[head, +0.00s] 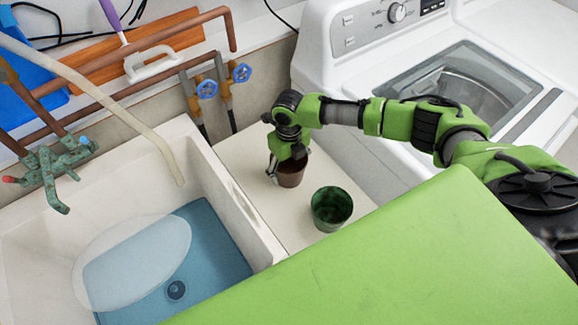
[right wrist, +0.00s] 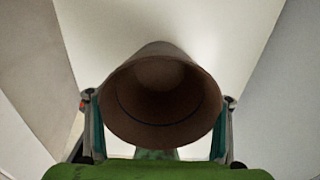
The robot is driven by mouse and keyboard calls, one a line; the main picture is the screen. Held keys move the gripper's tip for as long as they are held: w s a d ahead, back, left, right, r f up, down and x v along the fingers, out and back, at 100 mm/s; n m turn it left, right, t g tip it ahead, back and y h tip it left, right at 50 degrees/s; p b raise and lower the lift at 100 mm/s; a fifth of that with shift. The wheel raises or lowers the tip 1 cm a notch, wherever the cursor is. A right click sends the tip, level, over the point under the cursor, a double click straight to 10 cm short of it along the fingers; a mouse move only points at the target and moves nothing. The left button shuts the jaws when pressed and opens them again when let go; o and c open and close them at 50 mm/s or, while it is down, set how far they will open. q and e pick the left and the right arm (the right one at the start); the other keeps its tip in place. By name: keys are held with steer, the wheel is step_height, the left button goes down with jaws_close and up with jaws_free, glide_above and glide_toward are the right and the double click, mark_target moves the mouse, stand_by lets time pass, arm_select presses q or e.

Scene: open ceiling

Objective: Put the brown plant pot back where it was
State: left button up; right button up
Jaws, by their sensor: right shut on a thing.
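The brown plant pot (head: 291,174) is in my right gripper (head: 287,166), over the cream counter (head: 262,150) between the sink and the washing machine. In the right wrist view the brown pot (right wrist: 163,100) fills the middle, its open mouth toward the camera. The fingers of my right gripper (right wrist: 158,140) lie on both sides of it. I cannot tell whether the pot's base touches the counter. A green pot (head: 332,209) stands on the counter, in front of the brown pot and to its right, apart from it. My left gripper is not in view.
A white sink (head: 255,222) with a blue basin floor lies to the left. Pipes with blue valves (head: 207,89) run along the back wall. Bare counter lies behind and left of the pots.

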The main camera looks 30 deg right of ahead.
steer(key=o, duration=1.2)
step_height(320, 180, up, 12)
steer(key=shift+r+b, duration=0.1)
steer(key=shift+b, duration=0.95)
